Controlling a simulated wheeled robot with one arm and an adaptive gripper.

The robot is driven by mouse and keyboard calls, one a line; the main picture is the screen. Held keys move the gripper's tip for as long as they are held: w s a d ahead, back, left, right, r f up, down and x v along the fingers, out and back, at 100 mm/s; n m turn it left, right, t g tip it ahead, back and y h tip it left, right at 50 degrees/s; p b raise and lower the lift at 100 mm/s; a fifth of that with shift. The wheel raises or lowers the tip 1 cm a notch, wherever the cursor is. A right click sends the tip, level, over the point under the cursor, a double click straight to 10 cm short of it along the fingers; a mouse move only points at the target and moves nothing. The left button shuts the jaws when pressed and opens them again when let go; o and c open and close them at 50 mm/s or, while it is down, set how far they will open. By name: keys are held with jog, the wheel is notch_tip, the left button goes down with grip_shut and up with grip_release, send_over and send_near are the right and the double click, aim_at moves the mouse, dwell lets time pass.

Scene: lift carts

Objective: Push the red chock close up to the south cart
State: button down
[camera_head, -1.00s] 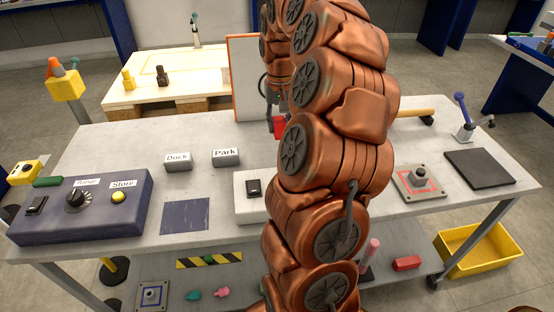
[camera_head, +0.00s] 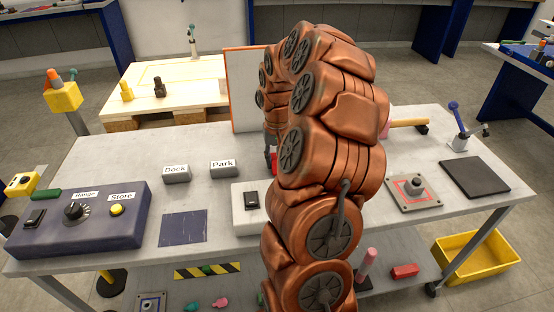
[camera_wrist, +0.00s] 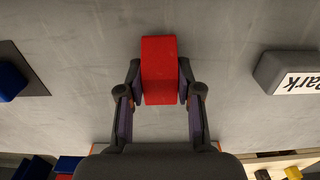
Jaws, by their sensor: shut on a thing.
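The red chock (camera_wrist: 158,70) is a red block, seen in the middle of the wrist view against the grey bench top. My gripper (camera_wrist: 159,88) has a finger on each side of it and is shut on it. In the head view a small red part of the chock (camera_head: 274,163) shows beside my arm, to the right of the Park block. My gripper (camera_head: 270,150) is mostly hidden there by my arm. I cannot make out which thing is the south cart.
The grey Park block (camera_wrist: 288,72) is at the right in the wrist view; the Dock block (camera_head: 176,174) stands near it in the head view. A blue object (camera_wrist: 10,82) is at the left. A white switch box (camera_head: 246,222) is at the bench front. An orange-edged panel (camera_head: 240,90) stands behind.

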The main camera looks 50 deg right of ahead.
jog(key=shift+f, duration=0.4)
jog(key=c, duration=0.8)
grip_release()
jog(key=shift+o, duration=0.2)
jog(key=shift+r+p, duration=0.15)
jog(key=shift+p, duration=0.25)
